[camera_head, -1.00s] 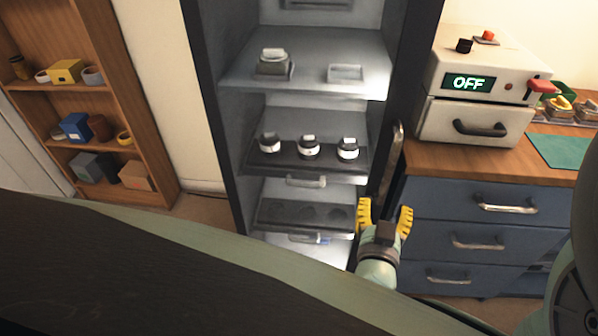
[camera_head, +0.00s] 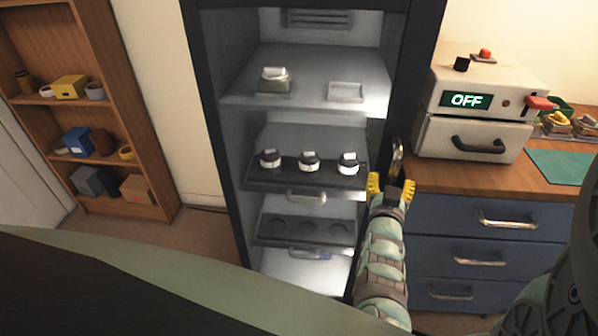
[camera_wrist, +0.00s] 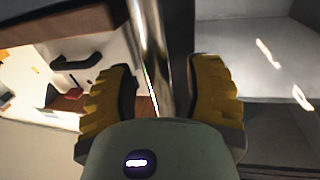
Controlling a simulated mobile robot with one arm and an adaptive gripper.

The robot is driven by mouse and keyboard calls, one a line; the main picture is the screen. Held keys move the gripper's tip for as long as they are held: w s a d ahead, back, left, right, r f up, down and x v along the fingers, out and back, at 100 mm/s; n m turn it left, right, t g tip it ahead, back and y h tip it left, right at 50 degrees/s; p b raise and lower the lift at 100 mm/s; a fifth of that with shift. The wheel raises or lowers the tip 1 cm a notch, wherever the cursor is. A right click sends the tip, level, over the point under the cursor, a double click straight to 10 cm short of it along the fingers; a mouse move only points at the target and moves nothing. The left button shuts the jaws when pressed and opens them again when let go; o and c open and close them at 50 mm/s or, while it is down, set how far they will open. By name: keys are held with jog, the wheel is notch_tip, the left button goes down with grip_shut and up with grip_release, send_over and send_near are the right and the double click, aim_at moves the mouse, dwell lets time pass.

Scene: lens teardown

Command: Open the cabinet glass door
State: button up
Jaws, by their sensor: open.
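The tall dark-framed cabinet (camera_head: 212,120) stands at the centre, its lit shelves visible. The glass itself is hard to make out; the door looks closed. Its upright metal handle (camera_head: 397,160) is on the right side of the frame. My gripper (camera_head: 391,184) has yellow ribbed fingers and is at the lower part of this handle. In the wrist view the fingers of my gripper (camera_wrist: 161,78) are open and apart. The shiny handle (camera_wrist: 147,45) and the dark door edge (camera_wrist: 181,50) show between them. Whether a finger touches the handle I cannot tell.
Right of the cabinet, a wooden counter (camera_head: 440,178) over blue drawers (camera_head: 470,218) carries a white machine (camera_head: 480,95) reading OFF. Inside the cabinet are several trays and three jars (camera_head: 309,161). A wooden shelf (camera_head: 150,130) stands at the left, with bare floor before it.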

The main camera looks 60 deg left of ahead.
jog(key=shift+o, duration=0.3)
jog(key=shift+w, duration=0.1)
grip_shut()
dwell(0.4)
